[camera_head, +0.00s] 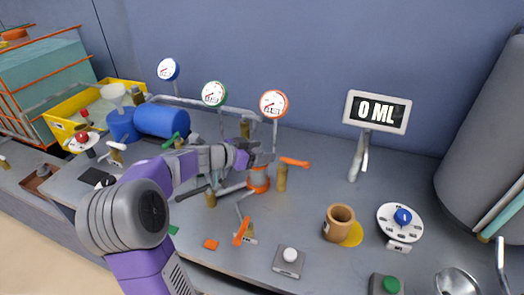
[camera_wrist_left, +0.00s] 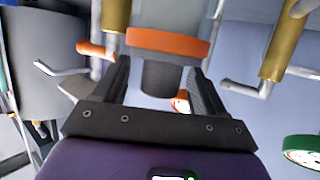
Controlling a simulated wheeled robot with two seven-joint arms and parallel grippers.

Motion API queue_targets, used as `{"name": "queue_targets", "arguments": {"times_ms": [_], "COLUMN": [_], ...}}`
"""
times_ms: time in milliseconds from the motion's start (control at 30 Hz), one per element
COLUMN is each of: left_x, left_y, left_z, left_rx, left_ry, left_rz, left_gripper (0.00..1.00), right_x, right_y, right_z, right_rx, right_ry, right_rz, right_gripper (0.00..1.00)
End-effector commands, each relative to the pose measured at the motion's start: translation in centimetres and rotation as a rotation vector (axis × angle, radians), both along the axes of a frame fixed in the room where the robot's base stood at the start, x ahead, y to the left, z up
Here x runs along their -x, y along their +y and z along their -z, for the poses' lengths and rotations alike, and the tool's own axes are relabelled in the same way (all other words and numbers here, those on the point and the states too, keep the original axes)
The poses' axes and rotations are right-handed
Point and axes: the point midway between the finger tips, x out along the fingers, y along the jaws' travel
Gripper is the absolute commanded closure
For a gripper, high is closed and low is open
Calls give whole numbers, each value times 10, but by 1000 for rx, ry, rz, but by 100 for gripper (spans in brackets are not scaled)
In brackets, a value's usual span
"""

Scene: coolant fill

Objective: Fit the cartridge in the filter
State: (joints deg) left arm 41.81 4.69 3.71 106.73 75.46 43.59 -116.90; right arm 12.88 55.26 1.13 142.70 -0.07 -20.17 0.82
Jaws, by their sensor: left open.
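A tan hollow cylinder (camera_head: 338,226), which looks like the cartridge, stands on the bench at right of centre, by a yellow disc (camera_head: 355,238). The filter appears to be the orange-banded body (camera_head: 259,184) under the pipework. My left gripper (camera_head: 262,158) is at it, in front of its upper part. In the left wrist view the open fingers (camera_wrist_left: 162,88) stand either side of a grey cylinder (camera_wrist_left: 160,78) with an orange band (camera_wrist_left: 168,42); I cannot tell whether they touch it. The filter's inside is hidden. My right gripper is not in view.
Brass valves with orange levers (camera_head: 294,162) stand close to the left gripper. Gauges (camera_head: 273,104) rise behind. A display (camera_head: 376,112) reads 0 ML. A round white dial with a blue knob (camera_head: 403,216) is at right. A button box (camera_head: 289,261) sits in front.

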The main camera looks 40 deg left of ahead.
Motion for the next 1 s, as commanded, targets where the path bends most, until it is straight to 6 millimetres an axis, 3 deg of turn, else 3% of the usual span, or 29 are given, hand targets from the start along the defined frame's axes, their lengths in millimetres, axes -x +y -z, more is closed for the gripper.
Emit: {"name": "queue_targets", "arguments": {"times_ms": [200, 400, 1000], "left_x": [34, 55, 59], "left_y": [11, 18, 19], "left_z": [-15, -22, -23], "left_rx": [-2, -1, 0], "left_ry": [-1, 0, 0], "left_rz": [-3, -1, 0], "left_gripper": [29, 29, 29], "right_x": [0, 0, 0], "right_y": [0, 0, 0], "right_z": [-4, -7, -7], "right_rx": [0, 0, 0], "right_ry": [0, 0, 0], "right_rz": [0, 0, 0], "right_gripper": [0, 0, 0]}}
